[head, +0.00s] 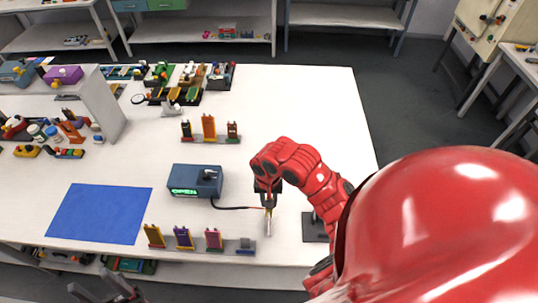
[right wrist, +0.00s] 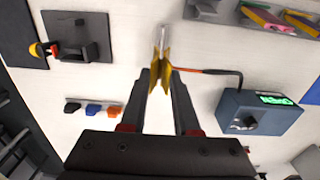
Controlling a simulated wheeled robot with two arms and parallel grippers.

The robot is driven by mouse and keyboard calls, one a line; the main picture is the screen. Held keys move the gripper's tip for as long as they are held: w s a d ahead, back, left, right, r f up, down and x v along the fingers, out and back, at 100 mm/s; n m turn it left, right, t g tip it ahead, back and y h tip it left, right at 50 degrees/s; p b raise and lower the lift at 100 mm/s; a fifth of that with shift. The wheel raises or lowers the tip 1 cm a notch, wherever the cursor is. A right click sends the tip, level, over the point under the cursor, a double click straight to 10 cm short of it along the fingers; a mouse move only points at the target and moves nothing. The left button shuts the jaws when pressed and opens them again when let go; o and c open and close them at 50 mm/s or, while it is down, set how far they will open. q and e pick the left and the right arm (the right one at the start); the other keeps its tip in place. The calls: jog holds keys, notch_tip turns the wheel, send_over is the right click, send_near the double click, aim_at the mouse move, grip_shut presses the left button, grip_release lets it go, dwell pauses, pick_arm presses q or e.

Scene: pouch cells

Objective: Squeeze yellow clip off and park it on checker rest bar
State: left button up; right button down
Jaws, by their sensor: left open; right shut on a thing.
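The yellow clip (right wrist: 162,66) is between the fingertips of my right gripper (right wrist: 165,80), which is shut on it. A pale metal strip (right wrist: 165,38) extends beyond the clip. A dark lead with a red end runs from the clip to the blue-grey checker (head: 195,182), whose green display reads OPEN. The checker also shows in the right wrist view (right wrist: 262,112). In the head view my right gripper (head: 268,204) is low over the table, right of the checker. My left gripper (head: 108,291) is open and empty at the bottom left. I cannot tell which part is the rest bar.
A dark plate with a grey block (right wrist: 78,42) and a yellow-and-orange piece lies beside the clip. Upright holders with yellow, purple and magenta pieces (head: 184,238) line the near edge, with a small grey holder (head: 246,246). A blue mat (head: 100,213) lies bare at left.

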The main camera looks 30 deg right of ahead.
jog(key=shift+f+b, duration=0.95)
jog(key=shift+r, duration=0.1)
jog(key=shift+p, duration=0.4)
jog(key=shift+f, duration=0.2)
jog(key=shift+f+b, duration=0.9)
jog(key=shift+f, duration=0.35)
jog(key=shift+f, duration=0.15)
jog(key=shift+f+b, duration=0.45)
jog(key=shift+f, duration=0.25)
